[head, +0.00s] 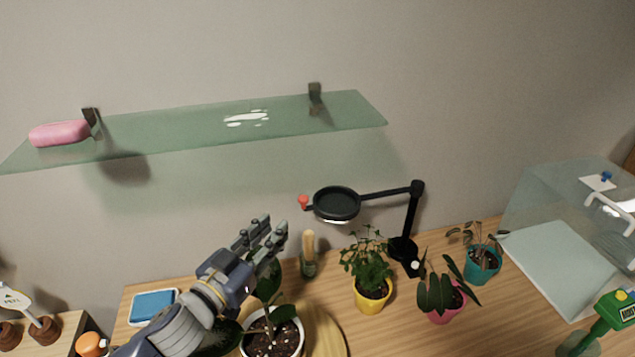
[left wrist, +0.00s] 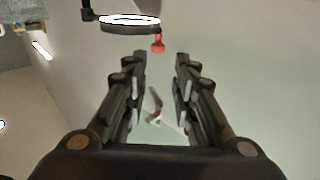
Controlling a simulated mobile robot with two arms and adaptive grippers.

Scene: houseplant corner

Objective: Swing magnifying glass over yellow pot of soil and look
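The magnifying glass (head: 337,204) is a round black-rimmed lens on a black jointed arm with an upright post at the right. A red knob (head: 304,202) sticks out from its left side. The yellow pot (head: 372,297) holds soil and a leafy green plant and stands below and slightly right of the lens. My left gripper (head: 266,236) is raised left of the red knob, apart from it. In the left wrist view the red knob (left wrist: 157,44) lies ahead, between and beyond the two parted, empty fingers (left wrist: 160,85). My right gripper is not in view.
A glass shelf (head: 215,128) with a pink object (head: 59,133) spans the wall above. A white pot (head: 272,335) stands below my left gripper. A pink pot (head: 446,306) and a teal pot (head: 482,265) stand right of the yellow one. A glass case (head: 570,220) is at far right.

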